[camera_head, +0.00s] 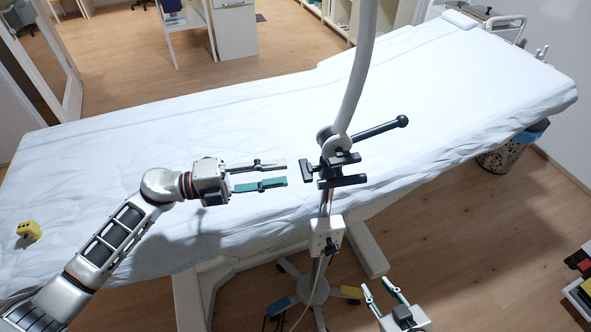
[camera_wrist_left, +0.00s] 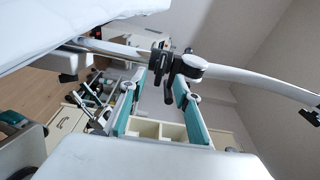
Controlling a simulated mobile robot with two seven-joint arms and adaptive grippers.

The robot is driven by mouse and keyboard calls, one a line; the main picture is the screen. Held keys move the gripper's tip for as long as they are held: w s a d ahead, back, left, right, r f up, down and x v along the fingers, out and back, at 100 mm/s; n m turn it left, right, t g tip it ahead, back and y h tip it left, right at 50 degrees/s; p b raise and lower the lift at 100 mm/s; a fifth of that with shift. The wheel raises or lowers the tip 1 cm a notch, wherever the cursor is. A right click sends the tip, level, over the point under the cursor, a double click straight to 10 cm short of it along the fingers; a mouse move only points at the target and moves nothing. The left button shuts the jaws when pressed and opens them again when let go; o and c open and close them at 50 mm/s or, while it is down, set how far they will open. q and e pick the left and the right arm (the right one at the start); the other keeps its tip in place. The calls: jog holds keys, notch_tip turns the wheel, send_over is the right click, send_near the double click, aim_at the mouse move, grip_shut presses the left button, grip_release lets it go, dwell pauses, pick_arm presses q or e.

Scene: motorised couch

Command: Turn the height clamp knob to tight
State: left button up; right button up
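A pole stand (camera_head: 326,205) rises beside the couch and carries a black clamp (camera_head: 340,160) at its joint. A black T-shaped knob (camera_head: 307,171) sticks out on the clamp's left side; I cannot tell for sure that it is the height clamp knob. My left gripper (camera_head: 286,173) is open and empty, its fingertips pointing right, just short of this knob. In the left wrist view the fingers (camera_wrist_left: 160,76) stand apart, with the black clamp (camera_wrist_left: 187,66) beyond their tips. My right gripper (camera_head: 376,283) is open and empty, low at the bottom right of the stand.
The couch (camera_head: 450,100) with a white sheet lies behind. A white box (camera_head: 326,237) sits lower on the pole.

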pick_arm(q)
jog(key=v, duration=0.5)
dwell(0.4)
